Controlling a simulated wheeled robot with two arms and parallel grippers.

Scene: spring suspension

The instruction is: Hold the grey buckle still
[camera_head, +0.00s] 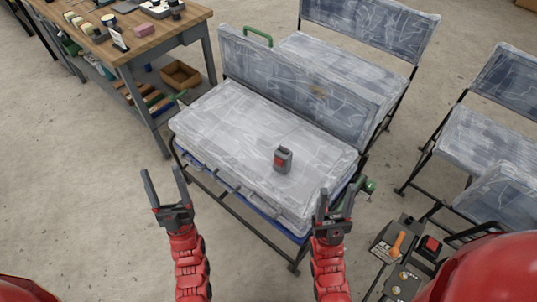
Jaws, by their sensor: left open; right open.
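The grey buckle (283,160) has a red patch on its front. It stands on the worn grey seat cushion (230,125) of the nearest bench, toward the right front part. My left gripper (166,187) is open and empty, in front of the bench's left end and well apart from the buckle. My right gripper (335,203) is open near the front right corner of the cushion, below and right of the buckle. It does not touch the buckle. Nothing hides the buckle.
The bench backrest (300,85) rises behind the cushion. A wooden workbench (150,42) with small items stands at the upper left, a brown box (180,74) below it. More grey seats (485,140) stand at right. A tool stand (400,255) is at lower right. Floor at left is clear.

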